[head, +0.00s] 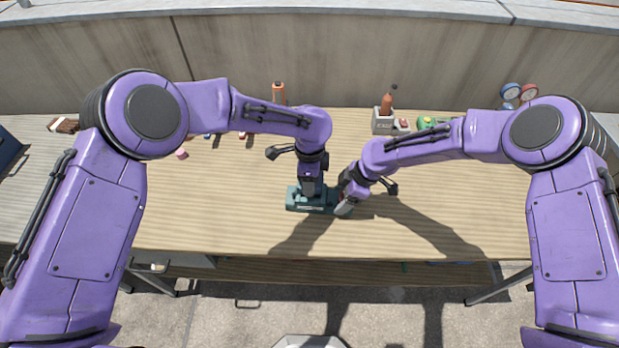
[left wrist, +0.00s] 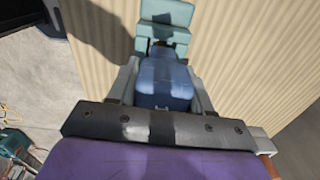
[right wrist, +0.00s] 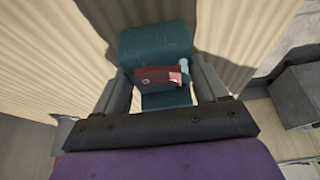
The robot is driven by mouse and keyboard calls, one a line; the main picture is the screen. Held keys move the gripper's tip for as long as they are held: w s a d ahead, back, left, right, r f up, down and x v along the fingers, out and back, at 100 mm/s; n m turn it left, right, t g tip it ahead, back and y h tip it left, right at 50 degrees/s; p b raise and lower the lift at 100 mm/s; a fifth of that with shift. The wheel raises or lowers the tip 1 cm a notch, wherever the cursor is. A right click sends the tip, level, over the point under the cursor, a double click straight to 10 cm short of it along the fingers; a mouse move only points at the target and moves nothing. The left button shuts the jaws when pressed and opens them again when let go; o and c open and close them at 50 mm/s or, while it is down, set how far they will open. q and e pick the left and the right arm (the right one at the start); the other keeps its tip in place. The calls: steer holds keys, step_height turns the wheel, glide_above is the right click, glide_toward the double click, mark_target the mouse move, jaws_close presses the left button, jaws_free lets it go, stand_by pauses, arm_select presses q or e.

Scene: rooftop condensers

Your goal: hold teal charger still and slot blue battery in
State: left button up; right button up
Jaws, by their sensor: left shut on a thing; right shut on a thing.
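The teal charger (head: 300,206) lies on the wooden bench in front of me; it also shows in the left wrist view (left wrist: 165,12) and the right wrist view (right wrist: 155,42). My left gripper (head: 309,190) is shut on the blue battery (left wrist: 163,80), with one finger on each side of it, over the charger's left part. Whether the battery sits in the charger's slot is hidden by the gripper. My right gripper (head: 344,206) is shut on the charger's right end. A dark red patch (right wrist: 153,77) shows on the charger between the right fingers.
At the back stand an orange bottle (head: 278,92), a grey holder (head: 382,124) with another bottle, a green item (head: 427,122) and red and blue gauges (head: 528,92). A small pink block (head: 181,153) lies left. The bench's front left is clear.

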arm_select(q)
steer(key=shift+f, duration=0.25)
steer(key=shift+f, duration=0.25)
steer(key=shift+f, duration=0.2)
steer(key=shift+f, duration=0.4)
steer(key=shift+f, duration=0.25)
stand_by(0.3)
steer(key=o, duration=1.3)
step_height(320, 180, up, 12)
